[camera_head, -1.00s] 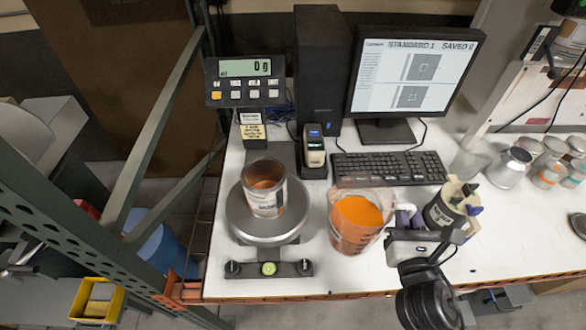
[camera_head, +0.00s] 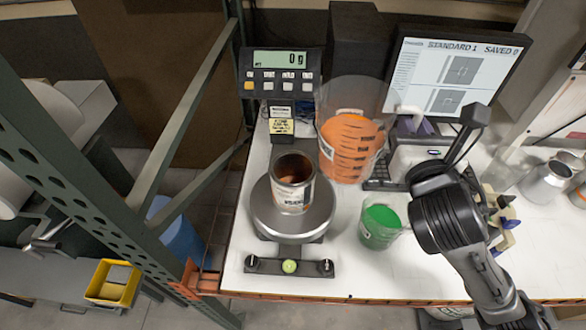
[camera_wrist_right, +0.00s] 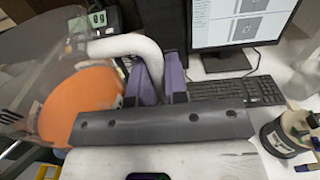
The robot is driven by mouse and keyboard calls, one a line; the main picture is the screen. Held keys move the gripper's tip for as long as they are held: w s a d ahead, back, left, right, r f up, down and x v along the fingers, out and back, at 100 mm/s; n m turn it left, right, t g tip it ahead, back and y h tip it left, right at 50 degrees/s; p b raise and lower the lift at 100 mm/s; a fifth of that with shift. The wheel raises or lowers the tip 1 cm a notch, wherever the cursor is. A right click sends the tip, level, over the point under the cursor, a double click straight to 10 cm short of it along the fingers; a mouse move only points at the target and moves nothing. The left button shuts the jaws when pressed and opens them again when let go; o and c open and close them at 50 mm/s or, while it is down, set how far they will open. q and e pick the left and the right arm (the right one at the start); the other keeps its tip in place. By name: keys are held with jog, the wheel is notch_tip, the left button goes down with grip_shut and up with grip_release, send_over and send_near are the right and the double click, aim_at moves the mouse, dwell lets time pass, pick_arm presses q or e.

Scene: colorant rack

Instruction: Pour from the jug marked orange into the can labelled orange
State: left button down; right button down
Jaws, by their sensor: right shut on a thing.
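The clear jug of orange liquid (camera_head: 350,140) is raised above the bench, to the upper right of the can in the head view. It looks roughly upright. My right gripper (camera_head: 412,124) is shut on its handle. In the right wrist view, the purple fingers (camera_wrist_right: 160,80) close around the pale handle (camera_wrist_right: 125,45), with the jug (camera_wrist_right: 80,108) at left. The open metal can (camera_head: 293,195) stands upright on the round scale pan (camera_head: 270,222). Its label is too small to read, and its inside looks brownish-orange. My left gripper is not in view.
The scale display (camera_head: 280,72) reads 0 g. A jug of green liquid (camera_head: 380,222) stands right of the scale. A monitor (camera_head: 455,70) and partly hidden keyboard (camera_head: 382,178) are behind. Jars (camera_head: 545,182) stand at right. The bench front is clear.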

jog(key=w+d+r+m+h+b, duration=0.1)
jog(key=w+d, duration=0.1)
jog(key=w, duration=0.8)
jog(key=w+d+r+h+b, duration=0.1)
jog(key=w, duration=0.9)
jog(key=w+f+n+g+y, duration=0.1)
jog(key=w+f+n+y, duration=0.3)
jog(key=f, duration=0.4)
jog(key=w+f+n+y, duration=0.1)
jog(key=w+f+y, duration=0.2)
jog(key=f+y, duration=0.35)
jog(key=s+a+f+n+g+y, duration=0.2)
jog(key=a+f+n+g+y, duration=0.2)
jog(key=n, duration=0.1)
jog(key=shift+s+f+y, duration=0.3)
jog(key=shift+f+y, duration=0.05)
jog(key=shift+f, duration=0.05)
jog(key=shift+r, duration=0.1)
